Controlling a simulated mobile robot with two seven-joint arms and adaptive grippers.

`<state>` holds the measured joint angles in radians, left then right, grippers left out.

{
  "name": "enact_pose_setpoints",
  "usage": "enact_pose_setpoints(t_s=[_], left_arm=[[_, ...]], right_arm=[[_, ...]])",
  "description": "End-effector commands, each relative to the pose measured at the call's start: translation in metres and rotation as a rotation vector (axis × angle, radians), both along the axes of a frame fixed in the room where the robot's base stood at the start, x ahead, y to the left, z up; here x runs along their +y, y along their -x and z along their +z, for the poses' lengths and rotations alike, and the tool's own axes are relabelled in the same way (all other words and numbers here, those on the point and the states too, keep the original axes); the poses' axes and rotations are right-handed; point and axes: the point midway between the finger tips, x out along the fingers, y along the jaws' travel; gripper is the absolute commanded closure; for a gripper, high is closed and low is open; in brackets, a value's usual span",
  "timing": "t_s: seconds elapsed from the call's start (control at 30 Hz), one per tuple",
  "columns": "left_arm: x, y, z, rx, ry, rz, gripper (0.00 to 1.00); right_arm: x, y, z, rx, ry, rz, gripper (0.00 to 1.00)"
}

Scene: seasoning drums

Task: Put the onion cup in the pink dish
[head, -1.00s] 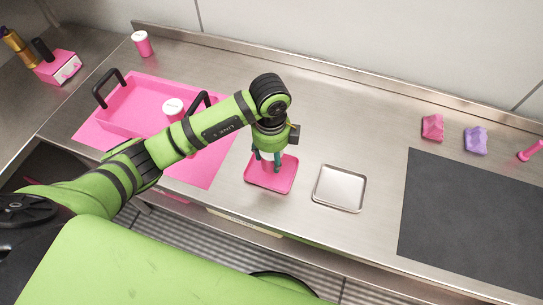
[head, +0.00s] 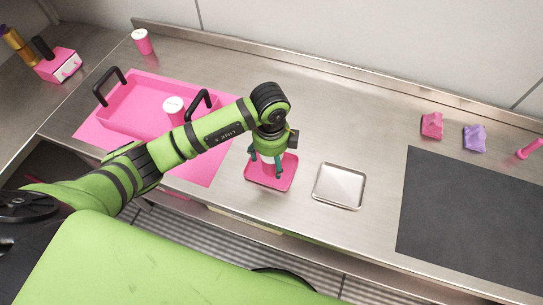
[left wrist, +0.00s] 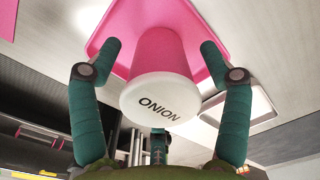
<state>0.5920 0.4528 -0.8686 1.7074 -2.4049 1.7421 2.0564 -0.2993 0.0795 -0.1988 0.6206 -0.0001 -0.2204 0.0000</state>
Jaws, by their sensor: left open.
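The onion cup (left wrist: 160,75) is pink with a white lid marked ONION. In the left wrist view it stands upright on the pink dish (left wrist: 112,22), between my spread fingers. My left gripper (left wrist: 160,55) is open around the cup, with visible gaps on both sides. In the head view my left gripper (head: 266,168) points down over the pink dish (head: 284,182), and the cup is mostly hidden behind the fingers. My right gripper is not in view.
A square metal tray (head: 339,187) lies right of the dish. A pink caddy (head: 128,108) with black handles and a white-lidded cup (head: 173,107) are at left. Another cup (head: 142,42) stands at the back. A dark mat (head: 470,215) and crumpled pink (head: 432,126) and purple (head: 475,138) cloths are at right.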

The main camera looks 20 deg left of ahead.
Motion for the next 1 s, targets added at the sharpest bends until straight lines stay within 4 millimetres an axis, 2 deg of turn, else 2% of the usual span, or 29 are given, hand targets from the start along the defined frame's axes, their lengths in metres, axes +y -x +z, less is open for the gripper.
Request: enact_pose_setpoints(t_s=[0.07, 0.17, 0.43, 0.6, 0.8, 1.0], left_arm=[[0.000, 0.000, 0.006, -0.002, 0.001, 0.000, 0.22], [0.000, -0.002, 0.016, -0.006, 0.002, -0.001, 0.22], [0.000, -0.001, 0.073, -0.007, 0.002, -0.001, 0.22], [0.002, -0.001, 0.107, -0.007, -0.002, 0.000, 0.22], [0.002, 0.000, 0.122, -0.002, 0.000, 0.000, 0.22], [0.001, 0.001, 0.123, 0.000, 0.001, 0.000, 0.22]], right_arm=[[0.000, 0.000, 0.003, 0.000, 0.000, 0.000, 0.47], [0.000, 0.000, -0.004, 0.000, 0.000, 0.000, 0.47], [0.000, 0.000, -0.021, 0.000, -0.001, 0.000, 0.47], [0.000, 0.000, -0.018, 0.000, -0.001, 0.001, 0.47], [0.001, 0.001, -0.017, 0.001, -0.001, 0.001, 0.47], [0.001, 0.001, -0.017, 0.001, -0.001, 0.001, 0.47]])
